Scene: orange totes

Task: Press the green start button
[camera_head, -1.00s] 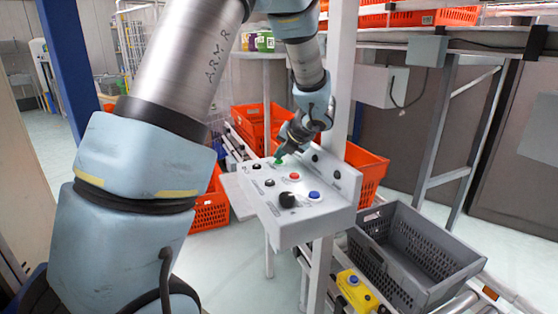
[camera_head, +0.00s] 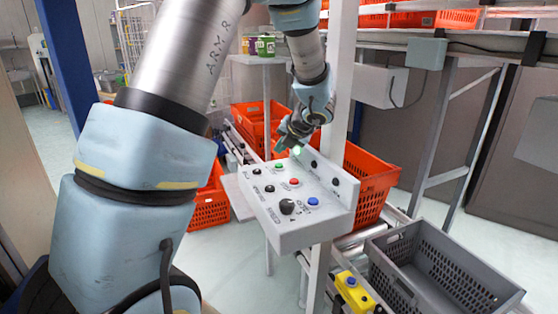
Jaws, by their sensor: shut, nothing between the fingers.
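The green start button (camera_head: 279,166) sits on the top face of the white control panel (camera_head: 300,236), near its far edge, beside a red button (camera_head: 295,183). A blue button (camera_head: 313,201) and several black knobs are on the same panel. My gripper (camera_head: 279,148) is shut and empty, just above and beyond the green button, apart from it. A green light (camera_head: 297,150) glows at the panel's far edge beside my gripper. The fingertips are small and partly blurred in this view.
A grey crate (camera_head: 377,244) stands on the conveyor at the lower right. A yellow box with a blue button (camera_head: 354,290) is beside it. Orange totes (camera_head: 212,208) stand behind the panel. A white post (camera_head: 340,100) rises close to the right of my gripper.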

